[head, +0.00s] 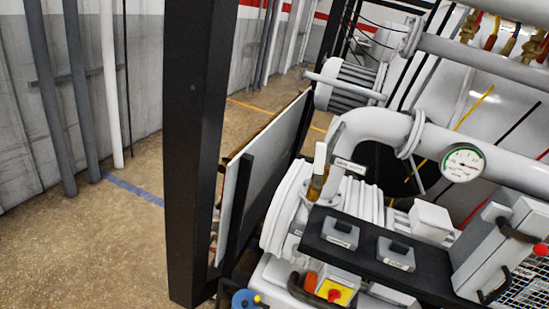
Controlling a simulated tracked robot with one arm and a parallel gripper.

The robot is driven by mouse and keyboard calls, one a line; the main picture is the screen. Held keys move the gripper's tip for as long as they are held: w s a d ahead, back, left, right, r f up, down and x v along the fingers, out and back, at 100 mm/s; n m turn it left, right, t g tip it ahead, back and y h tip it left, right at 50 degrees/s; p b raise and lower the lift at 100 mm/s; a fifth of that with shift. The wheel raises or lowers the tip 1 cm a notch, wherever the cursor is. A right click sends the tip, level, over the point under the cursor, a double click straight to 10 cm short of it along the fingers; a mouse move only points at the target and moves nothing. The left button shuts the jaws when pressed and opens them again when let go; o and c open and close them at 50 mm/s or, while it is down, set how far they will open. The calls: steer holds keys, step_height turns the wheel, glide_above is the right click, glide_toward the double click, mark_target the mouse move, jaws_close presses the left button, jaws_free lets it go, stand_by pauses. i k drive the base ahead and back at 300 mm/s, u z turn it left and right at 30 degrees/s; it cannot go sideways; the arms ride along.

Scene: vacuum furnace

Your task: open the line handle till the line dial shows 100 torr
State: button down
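A round dial (463,162) with a white face and a green arc sits on the thick white pipe at the right. Its needle and numbers are too small to read. A white upright lever (320,158) on a brass-coloured stem stands beside the pipe's bend, with a small dark label plate (350,164) to its right. The label is not legible, so I cannot tell for certain that this lever is the line handle. Another handle with a red end (514,229) is on a grey box at the right edge. My gripper is not in view.
A black upright post (196,140) and a pale panel (265,170) stand left of the machine. A black shelf (350,262) carries two grey switch boxes. A yellow plate with a red knob (334,293) is below. Open floor (85,255) lies at the left.

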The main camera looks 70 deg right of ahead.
mark_target(321, 149)
steer(key=u, duration=0.1)
steer(key=i, duration=0.85)
steer(key=z, duration=1.2)
